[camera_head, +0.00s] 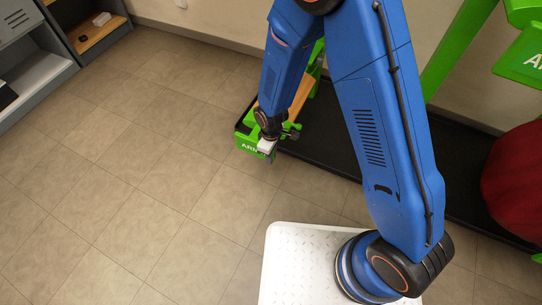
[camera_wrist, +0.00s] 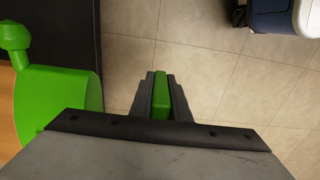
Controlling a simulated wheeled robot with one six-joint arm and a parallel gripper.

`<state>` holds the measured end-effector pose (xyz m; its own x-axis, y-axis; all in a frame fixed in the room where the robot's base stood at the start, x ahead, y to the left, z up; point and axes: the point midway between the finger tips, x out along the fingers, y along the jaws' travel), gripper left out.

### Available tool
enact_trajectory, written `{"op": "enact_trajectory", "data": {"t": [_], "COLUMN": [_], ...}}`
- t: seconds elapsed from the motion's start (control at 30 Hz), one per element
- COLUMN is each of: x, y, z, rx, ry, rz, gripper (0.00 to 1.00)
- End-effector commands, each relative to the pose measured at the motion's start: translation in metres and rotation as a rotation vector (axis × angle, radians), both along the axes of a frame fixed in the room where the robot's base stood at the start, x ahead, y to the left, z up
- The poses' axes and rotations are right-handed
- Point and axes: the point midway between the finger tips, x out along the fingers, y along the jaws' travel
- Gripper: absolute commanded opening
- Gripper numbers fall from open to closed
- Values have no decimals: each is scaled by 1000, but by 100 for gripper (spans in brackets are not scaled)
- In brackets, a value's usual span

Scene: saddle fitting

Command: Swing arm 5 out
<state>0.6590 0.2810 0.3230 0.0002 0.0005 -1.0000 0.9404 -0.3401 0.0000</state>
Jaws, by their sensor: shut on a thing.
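A green arm (camera_head: 246,146) with white lettering starting "AR" stands low beyond my base in the head view; the number is not readable. My gripper (camera_head: 267,148) is at its front end, pointing down. In the wrist view my gripper (camera_wrist: 160,82) is shut on a narrow green piece (camera_wrist: 161,98), which sits between the two dark fingers. Whether this piece belongs to arm 5 cannot be read. A larger rounded green part (camera_wrist: 65,105) with a knob (camera_wrist: 14,35) lies just left of the fingers. My blue arm hides much of the green structure behind.
A long black bed (camera_head: 335,150) runs behind my arm. Green frames (camera_head: 525,55) and a red rounded object (camera_head: 515,180) stand at the right. Grey shelving (camera_head: 40,65) is at the upper left. The tiled floor (camera_head: 130,190) at the left is clear.

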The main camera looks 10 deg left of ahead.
Motion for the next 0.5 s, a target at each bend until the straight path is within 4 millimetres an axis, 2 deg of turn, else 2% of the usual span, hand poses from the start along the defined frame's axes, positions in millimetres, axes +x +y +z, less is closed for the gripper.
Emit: {"op": "enact_trajectory", "data": {"t": [0.17, 0.2, 0.27, 0.5], "x": [-1, -1, -1, 0], "y": [-1, -1, -1, 0], "z": [0, 0, 0, 0], "rx": [-2, -2, -2, -1], "ry": [2, 2, 2, 1], "rz": [1, 0, 0, -1], "gripper": [0, 18, 32, 34]}}
